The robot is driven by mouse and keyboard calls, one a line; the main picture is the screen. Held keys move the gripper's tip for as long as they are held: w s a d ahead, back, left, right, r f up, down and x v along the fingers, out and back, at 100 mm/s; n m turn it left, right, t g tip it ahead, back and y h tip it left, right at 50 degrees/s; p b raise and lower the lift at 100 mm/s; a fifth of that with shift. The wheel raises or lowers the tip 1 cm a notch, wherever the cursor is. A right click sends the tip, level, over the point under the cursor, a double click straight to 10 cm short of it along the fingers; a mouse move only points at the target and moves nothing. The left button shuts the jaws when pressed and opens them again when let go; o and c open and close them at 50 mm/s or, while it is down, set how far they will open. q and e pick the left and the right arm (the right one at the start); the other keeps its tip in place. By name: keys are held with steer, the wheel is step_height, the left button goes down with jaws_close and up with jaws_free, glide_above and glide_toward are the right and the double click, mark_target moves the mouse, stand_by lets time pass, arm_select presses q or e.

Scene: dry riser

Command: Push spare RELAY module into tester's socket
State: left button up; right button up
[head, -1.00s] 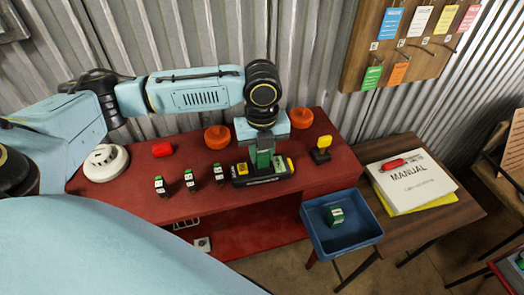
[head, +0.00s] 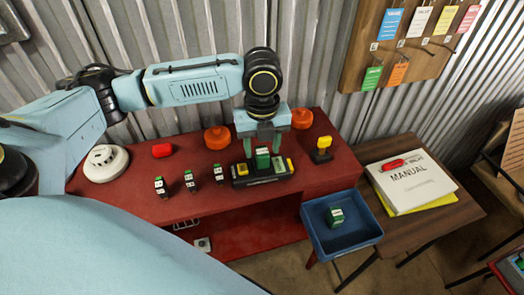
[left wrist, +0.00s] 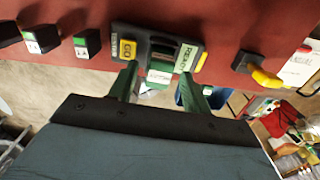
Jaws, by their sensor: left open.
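The black tester (head: 262,182) stands on the red bench, with a yellow square at one end; it also shows in the left wrist view (left wrist: 115,31). A green relay module (head: 262,158) with a white label stands upright at the tester's middle, where the socket is. In the left wrist view the module (left wrist: 160,76) lies between my fingers; how deep it sits cannot be told. My left gripper (head: 262,146) is open just above, one finger on each side of the module and apart from it. My right gripper is not in view.
Several green-and-black modules (head: 190,180) stand left of the tester on the red bench (head: 130,205). A yellow-topped part (head: 322,150) and orange discs (head: 217,138) are nearby. A blue bin (head: 344,238) holding a green module is at the lower right.

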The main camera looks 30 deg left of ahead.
mark_target(262, 150)
arm_select(q)
step_height(262, 150, up, 10)
steer(key=shift+f, duration=0.2)
stand_by(0.4)
